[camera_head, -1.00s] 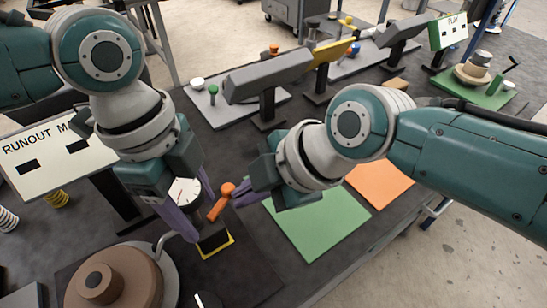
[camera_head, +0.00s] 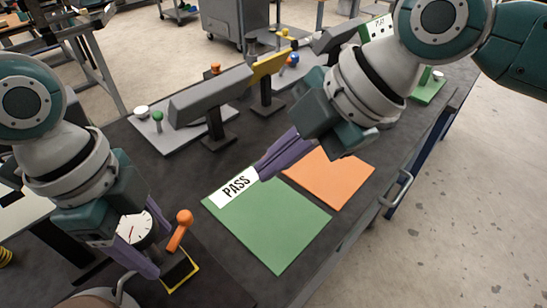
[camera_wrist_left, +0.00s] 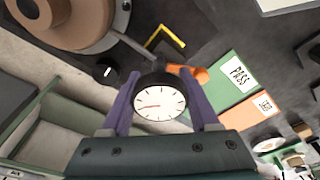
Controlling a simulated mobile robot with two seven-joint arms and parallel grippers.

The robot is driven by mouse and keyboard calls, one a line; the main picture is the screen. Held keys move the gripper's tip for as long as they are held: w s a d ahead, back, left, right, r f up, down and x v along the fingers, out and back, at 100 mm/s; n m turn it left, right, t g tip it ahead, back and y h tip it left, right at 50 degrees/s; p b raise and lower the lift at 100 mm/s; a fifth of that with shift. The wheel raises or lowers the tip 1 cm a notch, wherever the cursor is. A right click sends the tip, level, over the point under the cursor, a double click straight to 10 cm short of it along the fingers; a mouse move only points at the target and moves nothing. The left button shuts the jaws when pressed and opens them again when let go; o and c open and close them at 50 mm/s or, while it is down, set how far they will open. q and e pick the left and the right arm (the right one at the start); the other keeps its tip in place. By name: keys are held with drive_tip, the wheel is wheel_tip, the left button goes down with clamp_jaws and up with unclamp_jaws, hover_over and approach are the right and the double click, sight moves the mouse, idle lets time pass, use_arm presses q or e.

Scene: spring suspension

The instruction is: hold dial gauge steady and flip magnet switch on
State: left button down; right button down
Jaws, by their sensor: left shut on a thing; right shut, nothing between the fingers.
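The dial gauge (camera_head: 134,228) has a round white face with a dark rim. It also shows in the left wrist view (camera_wrist_left: 160,104), between the two purple fingers of my left gripper (camera_wrist_left: 160,76), which is shut on it. Beside it stands an orange lever (camera_head: 180,232) with a round knob, leaning over a dark block with a yellow edge (camera_head: 184,281). The lever also shows in the left wrist view (camera_wrist_left: 201,75). My right gripper (camera_head: 260,172) is shut and empty, above the green PASS mat and apart from the lever.
The green mat (camera_head: 275,232) and an orange mat (camera_head: 332,180) lie to the right of the gauge. A brown disc (camera_wrist_left: 62,20) on a round base stands near the gauge. Grey stands (camera_head: 205,100) line the back of the table.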

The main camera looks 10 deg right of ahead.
use_arm(q)
drive_tip(key=shift+c, duration=0.3)
unclamp_jaws()
drive_tip(key=shift+r, duration=0.1)
